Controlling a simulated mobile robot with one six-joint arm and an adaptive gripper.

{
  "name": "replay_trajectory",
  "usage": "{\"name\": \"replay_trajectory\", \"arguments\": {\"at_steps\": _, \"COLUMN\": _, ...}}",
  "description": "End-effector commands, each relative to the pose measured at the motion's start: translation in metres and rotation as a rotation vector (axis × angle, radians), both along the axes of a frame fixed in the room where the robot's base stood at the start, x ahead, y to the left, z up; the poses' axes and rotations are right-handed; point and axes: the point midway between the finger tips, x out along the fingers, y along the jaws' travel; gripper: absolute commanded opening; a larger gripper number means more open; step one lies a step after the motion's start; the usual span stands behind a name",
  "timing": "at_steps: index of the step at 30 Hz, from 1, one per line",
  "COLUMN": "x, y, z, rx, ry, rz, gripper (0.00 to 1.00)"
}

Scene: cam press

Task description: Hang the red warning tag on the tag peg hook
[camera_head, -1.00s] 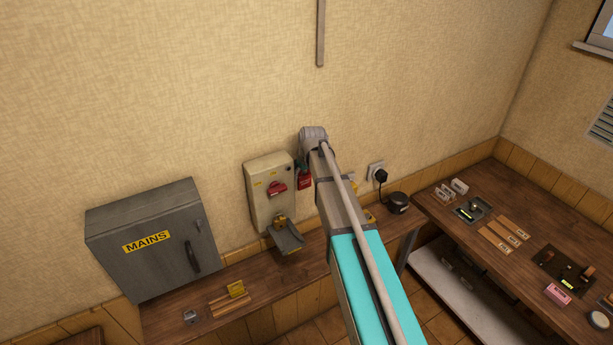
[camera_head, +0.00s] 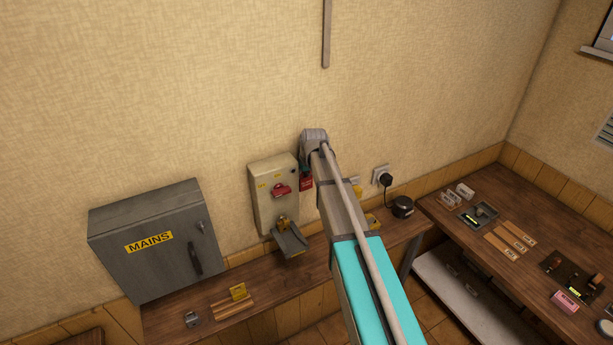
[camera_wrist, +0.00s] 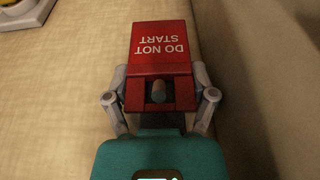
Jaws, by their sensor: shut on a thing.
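The red warning tag (camera_wrist: 158,42) fills the upper middle of the wrist view, its "DO NOT START" lettering upside down. My gripper (camera_wrist: 160,92) is shut on its lower part in that view, a finger on each side. A round grey peg-like end shows in a notch of the tag between the fingers; I cannot tell if the tag is around it. In the head view the tag (camera_head: 306,182) shows as a small red patch just right of the switch box (camera_head: 267,209), below my wrist. The tag peg hook cannot be made out in the head view.
The cream switch box with a red handle (camera_head: 281,190) is close to the tag's left. A grey MAINS cabinet (camera_head: 150,265) stands further left. A wall socket with a black plug (camera_head: 385,178) is at right. The wall above is mostly clear.

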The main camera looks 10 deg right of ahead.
Motion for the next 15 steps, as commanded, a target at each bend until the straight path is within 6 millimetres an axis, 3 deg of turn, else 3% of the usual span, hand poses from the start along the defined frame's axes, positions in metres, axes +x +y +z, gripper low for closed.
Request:
{"name": "replay_trajectory", "arguments": {"at_steps": 13, "x": -0.0001, "y": 0.0004, "z": 0.0001, "rx": 0.0, "ry": 0.0, "rz": 0.001, "gripper": 0.26}}
{"name": "replay_trajectory", "arguments": {"at_steps": 14, "x": -0.0001, "y": 0.0004, "z": 0.0001, "rx": 0.0, "ry": 0.0, "rz": 0.001, "gripper": 0.78}}
{"name": "replay_trajectory", "arguments": {"at_steps": 15, "x": -0.0001, "y": 0.0004, "z": 0.0001, "rx": 0.0, "ry": 0.0, "rz": 0.001, "gripper": 0.86}}
